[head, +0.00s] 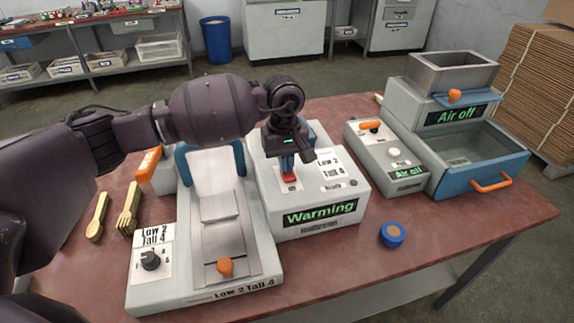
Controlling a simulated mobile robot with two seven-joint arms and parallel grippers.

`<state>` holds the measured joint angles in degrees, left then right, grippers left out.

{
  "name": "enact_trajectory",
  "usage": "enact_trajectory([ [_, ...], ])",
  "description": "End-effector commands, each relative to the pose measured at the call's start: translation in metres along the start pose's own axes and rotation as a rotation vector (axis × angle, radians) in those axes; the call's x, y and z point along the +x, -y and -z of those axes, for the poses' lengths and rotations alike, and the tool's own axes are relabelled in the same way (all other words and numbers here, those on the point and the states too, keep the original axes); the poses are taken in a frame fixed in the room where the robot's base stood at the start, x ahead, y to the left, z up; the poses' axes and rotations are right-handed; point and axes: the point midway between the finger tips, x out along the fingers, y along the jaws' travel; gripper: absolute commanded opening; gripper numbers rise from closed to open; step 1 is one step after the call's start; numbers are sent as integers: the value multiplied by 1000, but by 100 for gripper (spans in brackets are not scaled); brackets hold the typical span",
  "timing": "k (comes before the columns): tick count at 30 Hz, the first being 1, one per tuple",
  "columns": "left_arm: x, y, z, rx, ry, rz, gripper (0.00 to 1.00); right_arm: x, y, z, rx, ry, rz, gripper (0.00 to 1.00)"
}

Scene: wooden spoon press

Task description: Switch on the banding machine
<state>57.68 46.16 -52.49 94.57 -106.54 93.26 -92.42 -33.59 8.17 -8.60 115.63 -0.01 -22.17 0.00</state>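The banding machine appears to be the grey box (332,193) in the middle of the table, though the small label on its front is too small to read surely. Its green display (320,212) reads "Warming". A red switch (290,179) sits on its top panel. My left gripper (288,174) points down over this switch, with its fingertips at or just touching it. The fingers look closed together with nothing held between them, and they partly hide the switch. My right gripper is not in view.
A slotted press unit (208,265) marked "Low 2 Tall 4" stands left. A wooden spoon (97,217) and fork (128,208) lie beyond it. An "Air off" machine (447,135) with a blue drawer stands right. A blue roll (392,235) lies on the clear front right table.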

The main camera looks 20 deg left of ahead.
Motion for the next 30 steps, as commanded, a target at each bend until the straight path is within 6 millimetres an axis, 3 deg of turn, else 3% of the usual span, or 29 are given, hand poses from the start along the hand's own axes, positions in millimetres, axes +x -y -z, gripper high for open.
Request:
enact_trajectory([
  [1, 15, 4, 0, -2, 8, 17, 0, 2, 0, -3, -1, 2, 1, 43],
  [7, 15, 4, 1, -3, 7, 18, 0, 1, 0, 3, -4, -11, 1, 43],
  [30, 17, 4, -4, -6, 6, 18, 0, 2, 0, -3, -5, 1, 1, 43],
])
